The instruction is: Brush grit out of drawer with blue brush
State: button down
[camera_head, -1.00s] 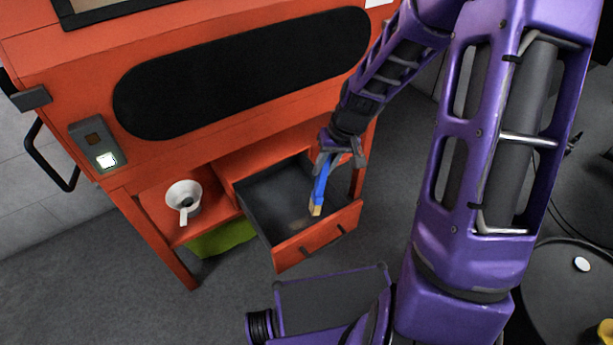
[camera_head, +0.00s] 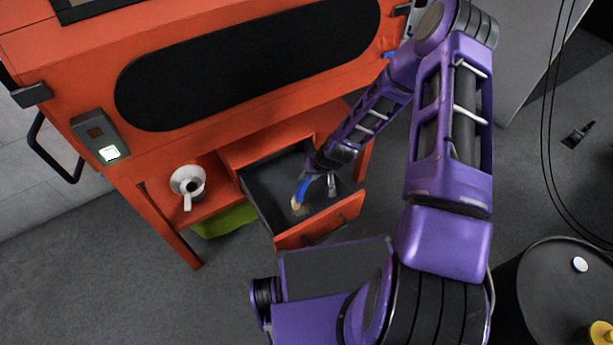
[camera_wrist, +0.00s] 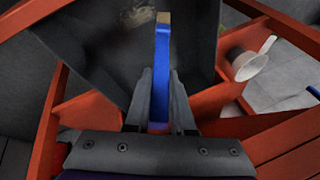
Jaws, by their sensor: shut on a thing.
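My gripper (camera_head: 322,183) is inside the open drawer, shut on the blue brush (camera_head: 302,190). In the wrist view, the fingers (camera_wrist: 160,92) clasp the brush's blue handle (camera_wrist: 161,75), and its tan bristle end (camera_wrist: 163,18) points away from the gripper. In the head view the bristle end is low in the drawer, near its floor. The drawer (camera_head: 318,222) is pulled out from the orange bench and has a dark grey inside. A pale brownish patch of grit (camera_wrist: 135,14) lies on the drawer floor beside the bristles in the wrist view.
A white cup-like vessel (camera_head: 188,184) stands on the orange shelf left of the drawer. It also shows in the wrist view (camera_wrist: 250,64). A green thing (camera_head: 224,220) hangs below the shelf. A black drum (camera_head: 560,290) stands at lower right.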

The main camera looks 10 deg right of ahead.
notch_tip(320, 180, down, 6)
jog(key=b, duration=0.3)
jog(key=shift+f+b, duration=0.2)
jog(key=shift+b, duration=0.2)
jog(key=shift+f, duration=0.7)
dwell(0.6)
jog(key=shift+w+d, duration=1.55)
jog(key=shift+d, duration=2.1)
jog(key=s+a, duration=0.3)
jog(key=a, duration=0.4)
jog(key=shift+a, duration=0.2)
jog(key=shift+r+p, duration=0.15)
jog(key=shift+p, duration=0.15)
